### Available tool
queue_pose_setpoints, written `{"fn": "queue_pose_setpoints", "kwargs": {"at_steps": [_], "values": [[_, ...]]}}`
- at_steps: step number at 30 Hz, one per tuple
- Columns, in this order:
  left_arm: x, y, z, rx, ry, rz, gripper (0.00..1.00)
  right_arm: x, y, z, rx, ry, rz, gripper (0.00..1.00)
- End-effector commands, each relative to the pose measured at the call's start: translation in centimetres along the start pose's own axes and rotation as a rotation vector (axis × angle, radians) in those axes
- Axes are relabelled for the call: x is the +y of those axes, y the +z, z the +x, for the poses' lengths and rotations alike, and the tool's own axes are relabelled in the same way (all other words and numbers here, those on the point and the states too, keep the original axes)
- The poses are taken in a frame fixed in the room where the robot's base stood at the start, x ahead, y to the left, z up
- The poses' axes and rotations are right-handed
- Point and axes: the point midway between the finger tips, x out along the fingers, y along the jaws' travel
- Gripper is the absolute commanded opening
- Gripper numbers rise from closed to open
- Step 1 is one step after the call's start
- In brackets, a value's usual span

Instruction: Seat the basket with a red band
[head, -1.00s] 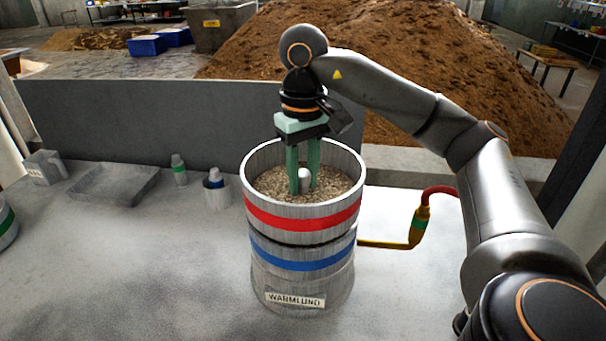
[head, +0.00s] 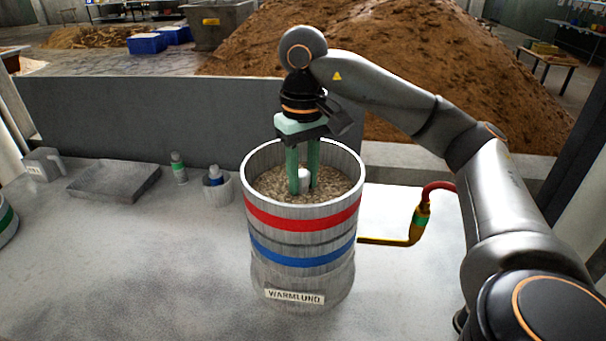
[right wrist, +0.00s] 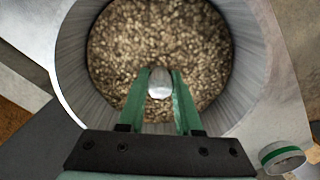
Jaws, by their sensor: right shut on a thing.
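The basket with a red band (head: 300,217) is a grey cylinder part-filled with brown grain. It stands upright on top of a blue-banded section (head: 300,258), with the two rims lined up and only a thin grey line between them. Below is a base labelled WARMLUND (head: 295,297). My right gripper (head: 304,184) points straight down inside the basket, its green fingers either side of a pale upright knob (head: 304,178) at the middle of the grain. The right wrist view shows the knob (right wrist: 160,84) between the fingertips. My left gripper is out of view.
A shallow grey tray (head: 112,183), a small bottle (head: 179,168) and a grey cup (head: 217,189) stand left. A green-banded vessel (head: 5,224) shows at the left edge. The front left table is clear.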

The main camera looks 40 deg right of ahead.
Motion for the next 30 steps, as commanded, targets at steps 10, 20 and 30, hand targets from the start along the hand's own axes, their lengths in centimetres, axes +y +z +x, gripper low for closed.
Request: {"fn": "queue_pose_setpoints", "kwargs": {"at_steps": [10,20,30], "values": [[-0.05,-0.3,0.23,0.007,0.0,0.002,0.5,0.01,-0.05,0.06,0.006,-0.002,0.001,0.0],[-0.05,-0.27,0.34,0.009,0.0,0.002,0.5,0.03,-0.04,0.38,0.005,-0.002,0.001,0.0],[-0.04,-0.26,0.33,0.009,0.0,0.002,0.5,0.02,-0.04,0.44,0.006,-0.002,0.001,0.39]]}}
